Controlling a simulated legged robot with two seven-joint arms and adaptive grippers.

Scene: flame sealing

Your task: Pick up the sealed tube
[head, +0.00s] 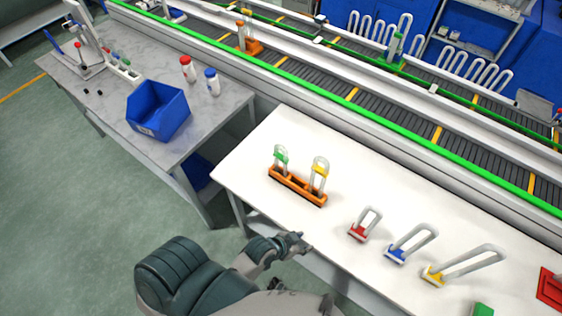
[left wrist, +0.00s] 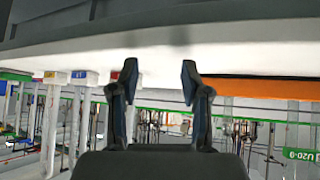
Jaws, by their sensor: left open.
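An orange rack (head: 297,188) on the white table holds two clear looped tubes upright, a green-banded tube (head: 280,158) and a yellow-banded tube (head: 320,173). Looped tubes with a red base (head: 358,233), a blue base (head: 397,254) and a yellow base (head: 434,274) stand to the right. I cannot tell which tube is sealed. My left gripper (head: 298,241) is at the table's near edge, in front of the rack and apart from it. In the left wrist view its fingers (left wrist: 158,75) are apart with nothing between them; the orange rack (left wrist: 262,90) shows to their right. My right gripper is not in view.
A grey side table (head: 215,100) at left holds a blue bin (head: 158,108) and two small bottles. A conveyor (head: 355,95) with a green rail runs behind the white table (head: 275,125). A red object (head: 550,287) lies at the far right.

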